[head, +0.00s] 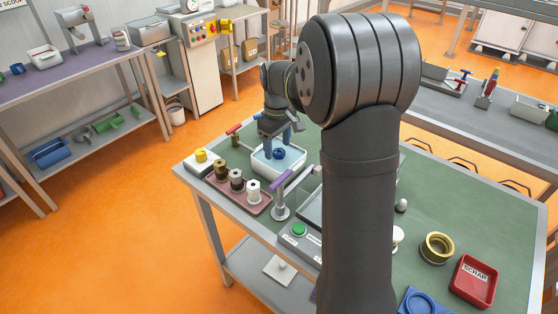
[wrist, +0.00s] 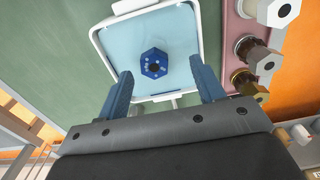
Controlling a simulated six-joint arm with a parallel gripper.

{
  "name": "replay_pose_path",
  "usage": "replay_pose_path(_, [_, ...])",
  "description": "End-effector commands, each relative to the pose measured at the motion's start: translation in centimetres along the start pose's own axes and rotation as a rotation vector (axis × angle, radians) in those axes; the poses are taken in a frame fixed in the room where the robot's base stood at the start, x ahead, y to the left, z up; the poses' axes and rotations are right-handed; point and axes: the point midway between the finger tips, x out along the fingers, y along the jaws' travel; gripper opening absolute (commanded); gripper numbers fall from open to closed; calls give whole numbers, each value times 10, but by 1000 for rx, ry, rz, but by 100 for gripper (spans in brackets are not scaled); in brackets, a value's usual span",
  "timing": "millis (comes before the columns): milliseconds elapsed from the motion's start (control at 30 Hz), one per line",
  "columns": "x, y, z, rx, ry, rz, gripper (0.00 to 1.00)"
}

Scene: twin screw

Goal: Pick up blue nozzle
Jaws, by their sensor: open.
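The blue nozzle (wrist: 154,63) is a dark blue hexagonal piece with a dark central hole. It lies in a white bin with a light blue floor (wrist: 185,60), near the middle. In the head view the nozzle (head: 279,154) shows inside the same bin (head: 296,171). My gripper (wrist: 166,82) is open, with one blue finger on each side below the nozzle in the wrist picture. The fingers do not touch it. In the head view my gripper (head: 277,148) is over the bin; how high its tips are above the nozzle is hard to tell.
A reddish tray (head: 258,208) with several nozzles, brown to white, stands beside the bin. A yellow-topped piece (head: 201,155) is at its left. A post with a purple arm (head: 282,183) stands close in front of the bin. A red scrap bin (head: 474,282) is at front right.

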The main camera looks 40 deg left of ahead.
Motion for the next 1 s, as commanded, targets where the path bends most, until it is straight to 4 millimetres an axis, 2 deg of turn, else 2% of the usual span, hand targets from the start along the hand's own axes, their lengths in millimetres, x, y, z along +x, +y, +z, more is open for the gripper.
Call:
replay_pose_path(33, [7, 0, 0, 0, -2, -2, 62])
replay_pose_path(267, [22, 2, 0, 0, -1, -1, 62])
replay_pose_path(533, [60, 7, -1, 0, -1, -2, 62])
replay_pose_path(833, [66, 7, -2, -1, 1, -1, 62])
replay_pose_path(867, [66, 7, -2, -1, 1, -1, 60])
replay_pose_path(1000, [66, 7, -2, -1, 1, -1, 33])
